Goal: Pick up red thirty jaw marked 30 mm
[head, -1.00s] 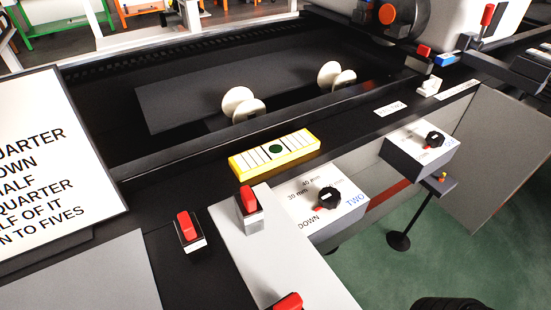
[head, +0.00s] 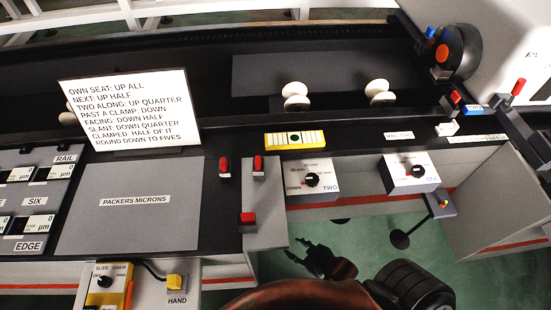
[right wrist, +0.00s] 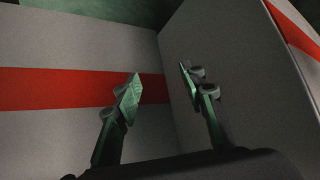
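My left gripper is not in view.
A yellow-edged block (head: 295,147) lies behind the red pieces. Knob boxes marked TWO (head: 325,190) and ONE (head: 425,184) project from the bench front. A PACKERS MICRONS plate (head: 130,225) and a text board (head: 150,135) are left. A red-striped pale panel (right wrist: 50,130) faces the gripper.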

